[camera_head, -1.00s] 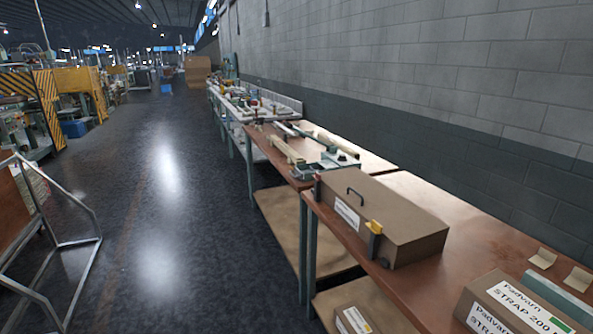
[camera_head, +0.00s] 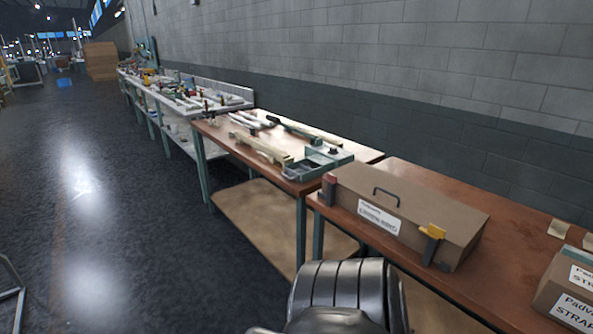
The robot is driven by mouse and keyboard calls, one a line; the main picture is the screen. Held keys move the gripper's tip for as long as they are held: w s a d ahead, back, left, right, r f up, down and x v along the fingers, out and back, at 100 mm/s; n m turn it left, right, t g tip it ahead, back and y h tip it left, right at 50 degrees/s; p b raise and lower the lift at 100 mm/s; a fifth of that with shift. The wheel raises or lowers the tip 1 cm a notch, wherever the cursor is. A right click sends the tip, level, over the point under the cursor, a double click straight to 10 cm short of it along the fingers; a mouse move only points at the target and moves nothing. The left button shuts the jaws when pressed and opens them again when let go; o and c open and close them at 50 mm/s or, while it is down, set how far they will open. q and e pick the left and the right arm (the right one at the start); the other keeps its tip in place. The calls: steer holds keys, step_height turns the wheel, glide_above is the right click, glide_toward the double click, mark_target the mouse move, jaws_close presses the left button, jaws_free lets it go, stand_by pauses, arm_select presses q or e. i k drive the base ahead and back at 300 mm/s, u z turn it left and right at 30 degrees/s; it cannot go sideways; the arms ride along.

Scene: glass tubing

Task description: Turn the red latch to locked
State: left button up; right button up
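A brown case (camera_head: 440,212) with a black handle on its lid and a white label on its front lies on the near wooden-topped bench. The red latch (camera_head: 329,183) is at the left end of its front. A yellow latch (camera_head: 433,231) with a dark lower part is at the right end of the front. The latches are too small for me to tell whether either is locked. Neither gripper is in view; only a dark grey metal part of my own body shows at the bottom, in front of the bench.
A second bench (camera_head: 210,128) beyond the case carries a grey-green tray fixture (camera_head: 325,160) and several tubes. A labelled carton (camera_head: 572,290) stands at the near right edge. The wall runs behind the benches. Open dark floor (camera_head: 110,220) lies to the left.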

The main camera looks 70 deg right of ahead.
mark_target(332, 179)
steer(key=z, duration=0.2)
steer(key=i, duration=0.85)
steer(key=z, duration=1.35)
steer(key=i, duration=0.7)
steer(key=z, duration=0.75)
